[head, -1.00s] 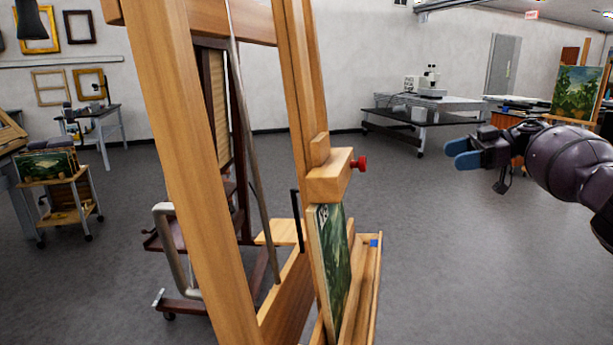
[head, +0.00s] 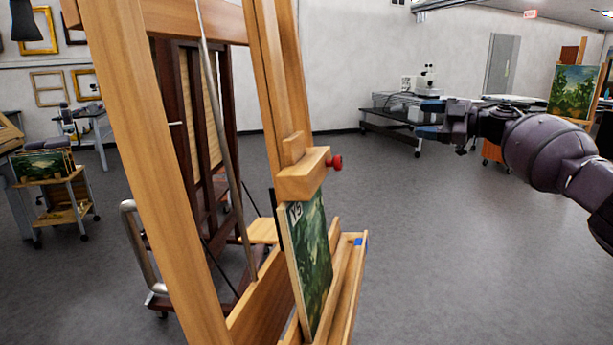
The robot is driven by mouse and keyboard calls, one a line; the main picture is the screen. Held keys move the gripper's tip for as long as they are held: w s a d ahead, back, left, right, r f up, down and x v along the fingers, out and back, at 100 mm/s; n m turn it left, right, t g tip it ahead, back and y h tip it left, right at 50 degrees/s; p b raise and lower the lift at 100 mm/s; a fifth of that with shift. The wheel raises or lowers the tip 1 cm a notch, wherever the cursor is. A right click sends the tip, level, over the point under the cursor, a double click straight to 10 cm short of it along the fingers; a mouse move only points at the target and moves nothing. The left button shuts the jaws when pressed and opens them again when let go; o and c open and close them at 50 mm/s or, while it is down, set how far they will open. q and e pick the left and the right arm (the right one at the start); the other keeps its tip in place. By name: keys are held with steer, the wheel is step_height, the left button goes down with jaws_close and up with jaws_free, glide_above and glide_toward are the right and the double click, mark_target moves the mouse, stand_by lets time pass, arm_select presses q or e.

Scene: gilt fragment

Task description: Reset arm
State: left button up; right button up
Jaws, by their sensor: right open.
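My right arm comes in from the right edge of the head view. My right gripper (head: 432,119) is raised in the air, pointing left, with blue fingertips. It is open and empty, apart from the easel, and appears in front of the far lab table. My left gripper is not in view.
A wooden easel (head: 150,150) stands close in front, holding a green painting (head: 311,262) under a clamp with a red knob (head: 335,163). A dark easel (head: 190,120) stands behind it. A wheeled table (head: 395,128) is at the back. Grey floor (head: 450,270) at right is clear.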

steer(key=a+f+t, duration=0.5)
steer(key=a+f, duration=0.1)
steer(key=a, duration=0.6)
steer(key=s+a+f+m+t+h, duration=0.1)
steer(key=s+f+m+t+h, duration=0.25)
steer(key=f, duration=0.55)
steer(key=s+a+f+m+h, duration=0.2)
steer(key=s+f+m, duration=0.3)
steer(key=f, duration=0.4)
steer(key=s+d+f+m+g+h, duration=0.2)
steer(key=s+f, duration=0.8)
steer(key=s, duration=0.5)
steer(key=s+d+f+m+g+h, duration=0.2)
steer(key=s+d+f+m+h, duration=0.2)
steer(key=s+f, duration=0.7)
steer(key=s+d+f+m+g+h, duration=0.2)
steer(key=s+d+f+m+h, duration=0.2)
steer(key=s+f, duration=0.7)
steer(key=s+d+m, duration=0.2)
steer(key=s+d, duration=0.1)
steer(key=s, duration=0.5)
steer(key=shift+s+d, duration=0.15)
steer(key=shift+d, duration=0.15)
